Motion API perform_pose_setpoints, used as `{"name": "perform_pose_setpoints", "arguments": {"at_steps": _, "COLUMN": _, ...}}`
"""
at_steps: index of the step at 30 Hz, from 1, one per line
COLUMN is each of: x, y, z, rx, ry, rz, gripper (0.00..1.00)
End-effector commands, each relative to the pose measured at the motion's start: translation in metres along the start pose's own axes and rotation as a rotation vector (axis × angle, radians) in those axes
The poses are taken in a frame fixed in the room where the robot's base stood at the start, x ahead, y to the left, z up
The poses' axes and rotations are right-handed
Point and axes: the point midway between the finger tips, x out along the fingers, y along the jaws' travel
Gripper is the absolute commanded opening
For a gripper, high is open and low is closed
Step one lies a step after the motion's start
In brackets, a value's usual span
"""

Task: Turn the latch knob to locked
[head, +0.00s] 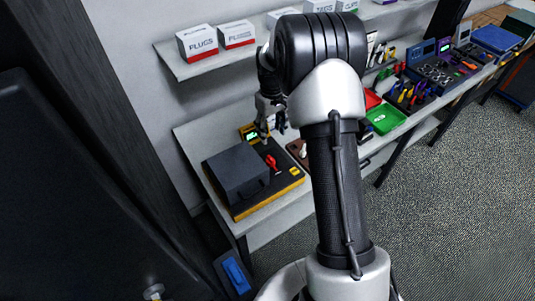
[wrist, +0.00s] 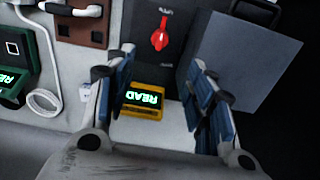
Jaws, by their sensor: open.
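The red latch knob (head: 271,162) stands on a dark panel (head: 287,181) with yellow edging, beside a grey box. In the wrist view the knob (wrist: 159,39) is upper centre, with its long handle roughly upright in the picture and small labels above and below it. The labels are too small to read. My gripper (head: 268,128) is above the panel's back edge, apart from the knob. In the wrist view my gripper (wrist: 163,60) has its two blue-padded fingers spread wide with nothing held, and the knob lies just beyond the fingertips.
The grey box (head: 237,172) takes up the panel's left part. A brown block (wrist: 85,22) with a white handle lies alongside. A shelf with boxes (head: 197,42) hangs above.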

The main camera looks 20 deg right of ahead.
Motion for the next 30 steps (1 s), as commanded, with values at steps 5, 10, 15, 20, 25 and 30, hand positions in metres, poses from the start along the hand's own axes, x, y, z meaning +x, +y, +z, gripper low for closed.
{"name": "perform_pose_setpoints", "arguments": {"at_steps": 5, "x": 0.042, "y": -0.001, "z": 0.001, "rx": 0.0, "ry": -0.004, "rz": -0.002, "gripper": 0.49}}
{"name": "perform_pose_setpoints", "arguments": {"at_steps": 10, "x": 0.079, "y": -0.001, "z": 0.001, "rx": 0.0, "ry": -0.003, "rz": -0.001, "gripper": 0.49}}
{"name": "perform_pose_setpoints", "arguments": {"at_steps": 15, "x": 0.113, "y": -0.001, "z": 0.001, "rx": 0.0, "ry": -0.003, "rz": -0.001, "gripper": 0.49}}
{"name": "perform_pose_setpoints", "arguments": {"at_steps": 20, "x": 0.137, "y": -0.001, "z": 0.001, "rx": 0.0, "ry": -0.002, "rz": -0.001, "gripper": 0.49}}
{"name": "perform_pose_setpoints", "arguments": {"at_steps": 25, "x": 0.149, "y": -0.001, "z": 0.0, "rx": 0.0, "ry": 0.0, "rz": 0.0, "gripper": 0.49}}
{"name": "perform_pose_setpoints", "arguments": {"at_steps": 30, "x": 0.15, "y": -0.001, "z": 0.0, "rx": 0.0, "ry": 0.0, "rz": 0.0, "gripper": 0.49}}
